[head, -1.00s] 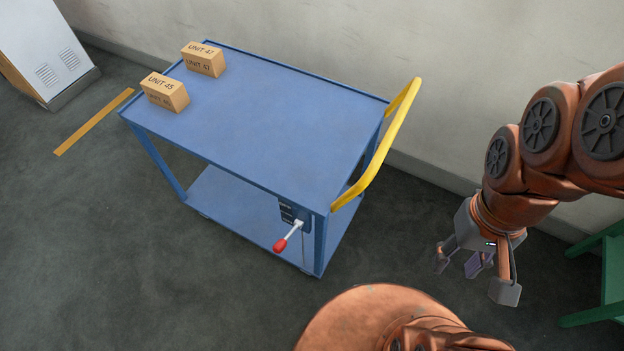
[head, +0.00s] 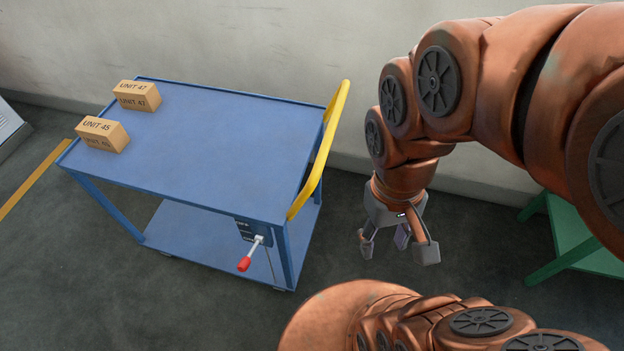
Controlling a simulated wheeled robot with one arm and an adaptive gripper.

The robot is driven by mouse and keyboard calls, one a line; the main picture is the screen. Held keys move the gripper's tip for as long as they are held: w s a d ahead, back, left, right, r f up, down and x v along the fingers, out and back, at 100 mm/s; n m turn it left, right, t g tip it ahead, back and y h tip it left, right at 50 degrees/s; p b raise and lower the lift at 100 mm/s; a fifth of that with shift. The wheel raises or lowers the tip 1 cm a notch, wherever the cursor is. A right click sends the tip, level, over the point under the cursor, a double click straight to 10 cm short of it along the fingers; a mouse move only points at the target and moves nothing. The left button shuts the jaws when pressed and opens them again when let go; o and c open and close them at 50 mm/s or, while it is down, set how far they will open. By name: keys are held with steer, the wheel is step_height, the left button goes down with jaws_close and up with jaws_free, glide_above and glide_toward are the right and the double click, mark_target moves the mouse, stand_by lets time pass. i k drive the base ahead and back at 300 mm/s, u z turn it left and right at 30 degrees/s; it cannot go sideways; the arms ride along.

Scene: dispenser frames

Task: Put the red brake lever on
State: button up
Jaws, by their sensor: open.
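The red brake lever (head: 244,264) is a pale rod with a red knob. It sticks out from a dark plate (head: 254,234) on the front right leg of the blue cart (head: 215,160), below the top deck, and points down and to the left. My gripper (head: 398,250) is open and empty, with its fingers hanging down. It is to the right of the cart and of the lever, apart from both. The marks on the plate are too small to read.
A yellow handle (head: 322,160) rises at the cart's right end. Two boxes, UNIT 47 (head: 137,96) and UNIT 45 (head: 102,134), stand on the deck's left end. A green stand (head: 570,245) is at right. The floor before the cart is clear.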

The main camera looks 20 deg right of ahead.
mark_target(244, 263)
steer(key=u, duration=2.25)
steer(key=k, duration=0.35)
steer(key=z, duration=0.85)
